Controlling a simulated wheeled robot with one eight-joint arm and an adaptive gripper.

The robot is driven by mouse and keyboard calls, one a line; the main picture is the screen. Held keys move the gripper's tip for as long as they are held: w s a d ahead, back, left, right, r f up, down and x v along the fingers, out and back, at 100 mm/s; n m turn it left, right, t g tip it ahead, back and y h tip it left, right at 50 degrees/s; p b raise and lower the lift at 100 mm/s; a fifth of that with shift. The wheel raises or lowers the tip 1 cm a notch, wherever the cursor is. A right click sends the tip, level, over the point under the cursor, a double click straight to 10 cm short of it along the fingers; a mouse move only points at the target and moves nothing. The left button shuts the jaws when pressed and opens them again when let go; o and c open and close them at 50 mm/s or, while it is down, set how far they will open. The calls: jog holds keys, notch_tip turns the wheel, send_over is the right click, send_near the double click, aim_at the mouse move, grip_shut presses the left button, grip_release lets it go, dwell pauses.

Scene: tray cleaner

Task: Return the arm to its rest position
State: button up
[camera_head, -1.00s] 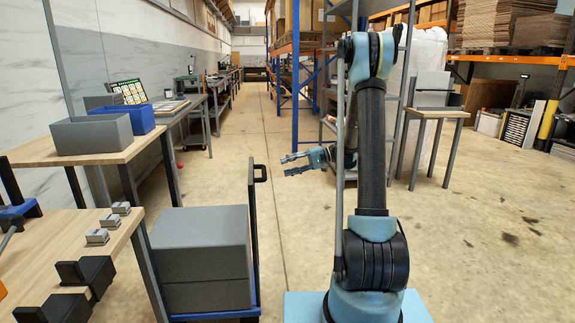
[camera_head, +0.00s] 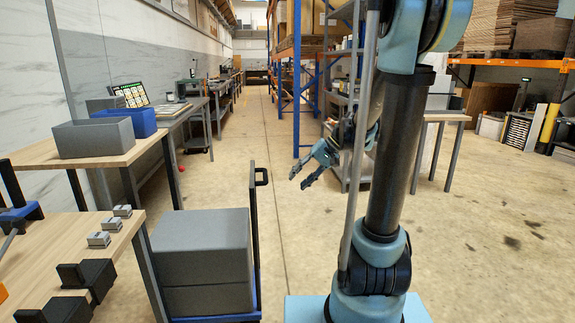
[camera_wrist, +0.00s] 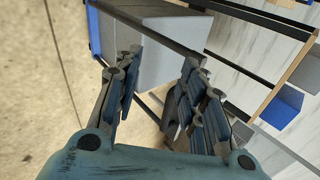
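My gripper (camera_head: 307,174) is held in the air over bare floor, right of the cart, in the head view. Its fingers point down and left. In the wrist view my gripper (camera_wrist: 160,92) has its two blue-grey fingers spread apart, with nothing between them. The arm stands up on its light blue base at the right, with its upper link leaning right and its top cut off by the frame.
Grey boxes (camera_head: 200,262) are stacked on a blue cart with a black handle (camera_head: 255,215). Wooden tables (camera_head: 70,235) stand at the left, one with a grey bin (camera_head: 93,137) and a blue bin (camera_head: 130,120). Shelving (camera_head: 345,110) stands behind the arm. Floor between is clear.

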jog(key=s+d+f+t+h, duration=0.1)
jog(key=s+d+f+h, duration=0.3)
jog(key=s+d, duration=0.3)
jog(key=s+d+f+t+h, duration=0.1)
jog(key=s+d+f+h, duration=0.3)
jog(key=s, duration=1.1)
jog(key=d+f, duration=0.1)
jog(key=d, duration=0.2)
jog(key=shift+d, duration=0.1)
jog(key=shift+w+f, duration=0.25)
jog(key=shift+w, duration=0.2)
